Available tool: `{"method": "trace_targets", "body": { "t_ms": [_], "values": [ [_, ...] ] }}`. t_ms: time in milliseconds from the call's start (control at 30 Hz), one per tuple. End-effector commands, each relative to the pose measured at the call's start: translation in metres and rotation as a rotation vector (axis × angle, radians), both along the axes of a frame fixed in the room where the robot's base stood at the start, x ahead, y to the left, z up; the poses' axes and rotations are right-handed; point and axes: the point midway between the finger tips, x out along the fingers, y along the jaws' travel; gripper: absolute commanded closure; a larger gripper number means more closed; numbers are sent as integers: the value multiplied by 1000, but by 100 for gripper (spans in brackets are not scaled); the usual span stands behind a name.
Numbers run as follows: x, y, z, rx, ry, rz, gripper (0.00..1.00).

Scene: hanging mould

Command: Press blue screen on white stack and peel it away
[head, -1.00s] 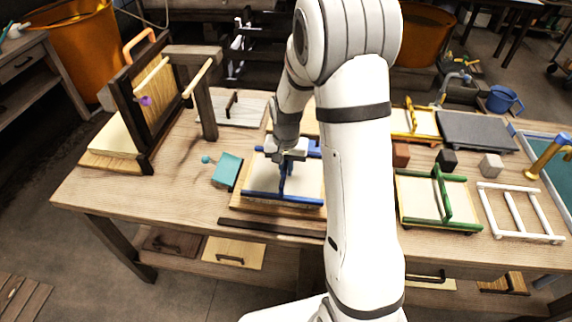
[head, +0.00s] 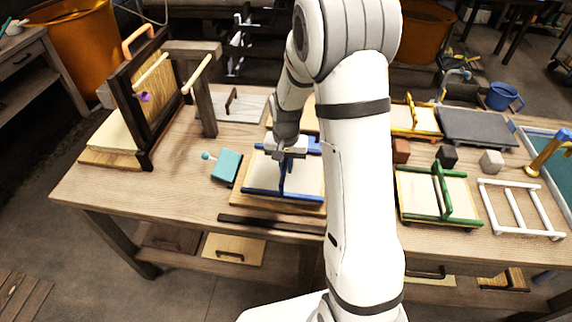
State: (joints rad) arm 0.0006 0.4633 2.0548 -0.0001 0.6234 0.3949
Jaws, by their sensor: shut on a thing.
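The blue screen (head: 258,191) has a blue frame with an upright blue bar across its middle. It lies roughly flat over a pale stack on a wooden board (head: 240,203), near the front of the bench. My gripper (head: 287,158) points down over the screen's middle and is shut on its blue bar. The pale surface shows between the rails, level with the frame as far as I can tell. My arm hides the right edge of the screen and board. Whether the screen touches the stack all along cannot be seen.
A teal block (head: 227,167) lies close left of the board. A dark upright wooden frame (head: 135,100) stands at the left. A green-framed screen (head: 468,214) and a white frame (head: 521,208) lie at the right. A dark strip (head: 270,225) runs along the front.

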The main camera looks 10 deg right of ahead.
Motion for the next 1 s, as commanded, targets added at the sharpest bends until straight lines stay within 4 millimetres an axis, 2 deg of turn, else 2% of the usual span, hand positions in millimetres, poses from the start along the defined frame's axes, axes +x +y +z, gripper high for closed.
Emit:
{"method": "trace_targets", "body": {
  "t_ms": [1000],
  "values": [
    [0,1,-12,0,0,2,100]
  ]
}}
